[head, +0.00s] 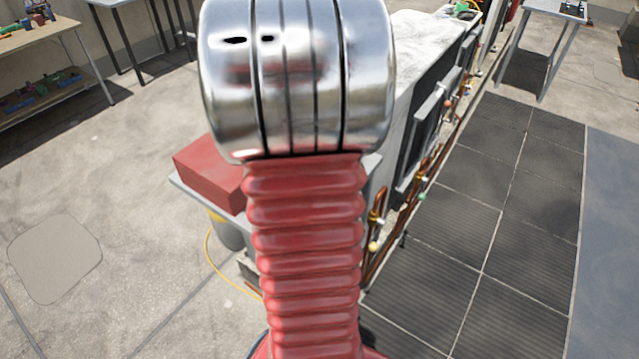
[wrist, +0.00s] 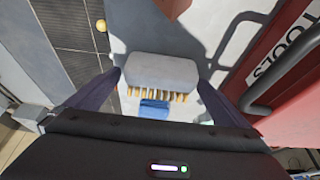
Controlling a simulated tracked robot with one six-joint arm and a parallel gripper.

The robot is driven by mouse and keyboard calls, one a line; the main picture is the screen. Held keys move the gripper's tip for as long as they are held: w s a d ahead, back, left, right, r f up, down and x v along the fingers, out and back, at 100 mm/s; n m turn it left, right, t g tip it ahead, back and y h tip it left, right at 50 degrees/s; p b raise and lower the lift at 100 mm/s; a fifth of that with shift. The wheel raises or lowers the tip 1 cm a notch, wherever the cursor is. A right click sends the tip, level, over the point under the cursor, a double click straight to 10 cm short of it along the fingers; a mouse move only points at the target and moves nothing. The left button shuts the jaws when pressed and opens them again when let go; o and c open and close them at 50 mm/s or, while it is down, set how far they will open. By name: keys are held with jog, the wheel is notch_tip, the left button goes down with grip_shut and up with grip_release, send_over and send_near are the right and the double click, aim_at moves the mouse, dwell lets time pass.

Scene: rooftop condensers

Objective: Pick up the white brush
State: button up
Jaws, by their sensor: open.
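The white brush (wrist: 163,71) shows in the wrist view as a pale block with a row of tan bristles along its near edge. It lies on a light grey surface (wrist: 140,38). My gripper (wrist: 160,77) is open, with one dark finger on each side of the brush in the picture. I cannot tell whether the fingers are down at its height. No contact shows. In the head view my arm covers the middle, and neither the brush nor the gripper shows.
A red toolbox (wrist: 275,62) marked TOOLS stands close on the right in the wrist view. It seems to be the red box (head: 208,168) on the small table in the head view. A blue item (wrist: 155,108) lies near the bristles. Condensers (head: 430,85) with copper pipes stand right.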

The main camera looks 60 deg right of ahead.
dwell(0.5)
jog(key=c, duration=1.3)
notch_tip(320, 180, up, 10)
jog(key=shift+r, duration=0.1)
dwell(0.3)
